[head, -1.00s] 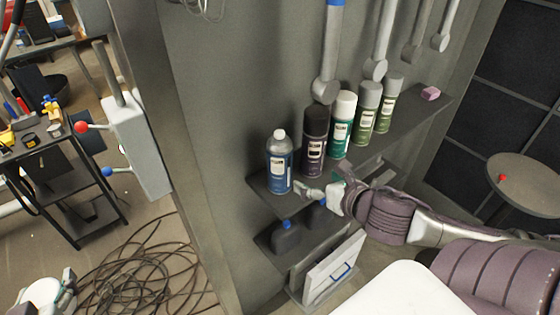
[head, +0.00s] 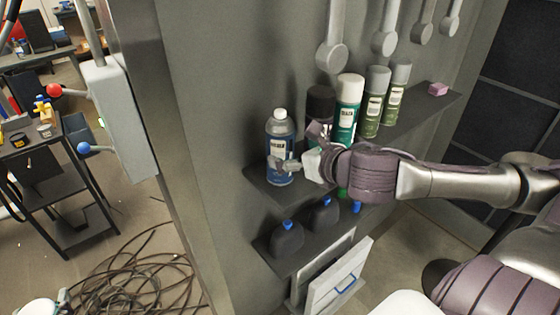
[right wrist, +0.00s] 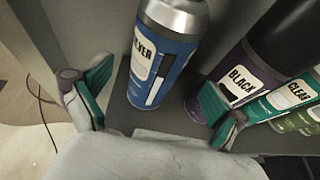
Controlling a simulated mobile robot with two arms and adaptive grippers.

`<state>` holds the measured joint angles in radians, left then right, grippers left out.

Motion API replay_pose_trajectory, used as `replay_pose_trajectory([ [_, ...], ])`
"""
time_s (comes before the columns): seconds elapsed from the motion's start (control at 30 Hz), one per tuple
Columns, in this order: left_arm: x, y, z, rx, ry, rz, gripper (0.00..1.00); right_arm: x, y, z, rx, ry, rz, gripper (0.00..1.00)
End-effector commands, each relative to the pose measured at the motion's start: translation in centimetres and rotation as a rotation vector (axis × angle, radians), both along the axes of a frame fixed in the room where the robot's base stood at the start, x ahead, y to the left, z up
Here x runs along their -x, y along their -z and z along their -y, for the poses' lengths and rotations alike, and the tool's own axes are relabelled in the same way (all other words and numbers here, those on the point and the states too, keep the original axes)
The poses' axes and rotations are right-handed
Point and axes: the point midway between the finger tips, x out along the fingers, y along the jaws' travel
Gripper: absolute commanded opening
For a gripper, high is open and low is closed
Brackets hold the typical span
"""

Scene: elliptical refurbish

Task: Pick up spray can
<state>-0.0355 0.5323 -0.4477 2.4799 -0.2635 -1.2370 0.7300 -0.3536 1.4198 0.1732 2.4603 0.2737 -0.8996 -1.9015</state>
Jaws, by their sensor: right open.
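Several spray cans stand upright in a row on a dark upper shelf (head: 425,108). The leftmost is a blue can (head: 281,137) with a pale top. It also shows in the right wrist view (right wrist: 168,55). To its right stand a black-labelled can (head: 321,101), a green can labelled CLEAR (head: 348,100) and olive cans. My right gripper (head: 300,148) is open at the blue can's front. In the right wrist view its teal-padded fingers (right wrist: 153,95) are spread, one on each side of the blue can. My left gripper (head: 42,307) is mostly cut off at bottom left.
A lower shelf (head: 285,262) holds dark bottles with blue caps. A pink block (head: 438,89) lies at the upper shelf's right end. Grey tools (head: 333,55) hang on the wall above. A lever box (head: 122,120) stands left, with coiled cables (head: 140,270) on the floor.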

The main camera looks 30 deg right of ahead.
Motion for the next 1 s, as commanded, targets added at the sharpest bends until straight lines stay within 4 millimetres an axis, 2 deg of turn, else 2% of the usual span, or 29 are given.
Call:
replay_pose_trajectory([
  [0.47, 0.0, 0.6, 0.0, 0.0, 0.0, 0.0, 0.5, -1.3, 0.4, -0.2, -0.004, 0.001, 0.004, 0.97],
  [0.73, 0.0, -0.9, 0.0, 0.0, 0.0, 0.0, 0.5, -4.0, 1.4, -0.4, -0.009, 0.002, 0.001, 0.97],
  [1.0, 0.0, -0.9, 0.0, 0.0, 0.0, 0.0, 0.5, -4.7, 2.0, -0.5, -0.002, -0.001, -0.001, 0.97],
])
